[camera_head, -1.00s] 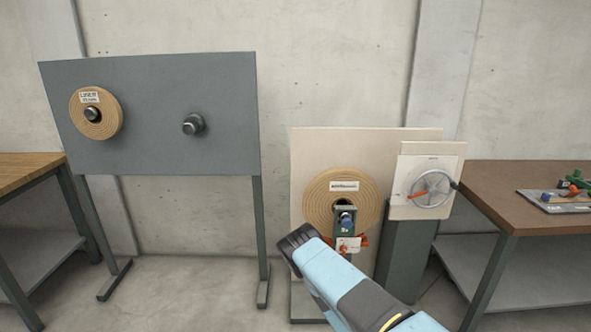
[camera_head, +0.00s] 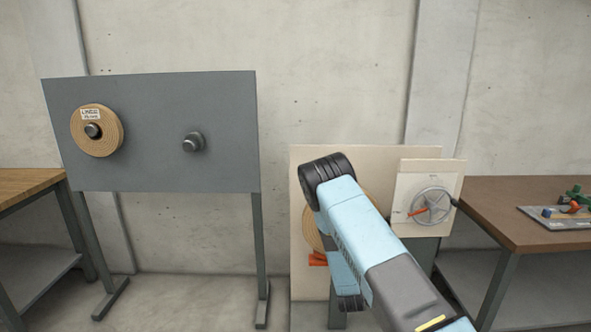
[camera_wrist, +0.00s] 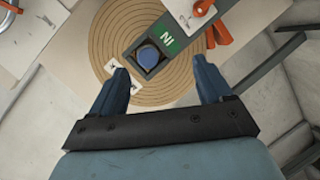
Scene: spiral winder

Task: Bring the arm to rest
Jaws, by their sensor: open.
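My arm (camera_head: 375,250) reaches up from the lower right in the head view, in front of the winder's cream panel (camera_head: 420,153). My gripper (camera_wrist: 161,88) is open and empty in the wrist view, its two blue fingers apart. Beyond the fingers is the spiral-wound tan disc (camera_wrist: 105,45) on the winder, with a dark grey arm, a green label and a blue knob (camera_wrist: 148,55) across it. The gripper looks clear of the disc. In the head view my arm hides most of this disc (camera_head: 310,228); the fingers do not show there.
A grey board (camera_head: 150,160) on legs stands at left with a labelled tan coil (camera_head: 97,140) on one peg and a bare peg (camera_head: 192,142). A handwheel (camera_head: 431,206) is at the winder's right. A brown table (camera_head: 500,205) stands right, a wooden table (camera_head: 25,185) left.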

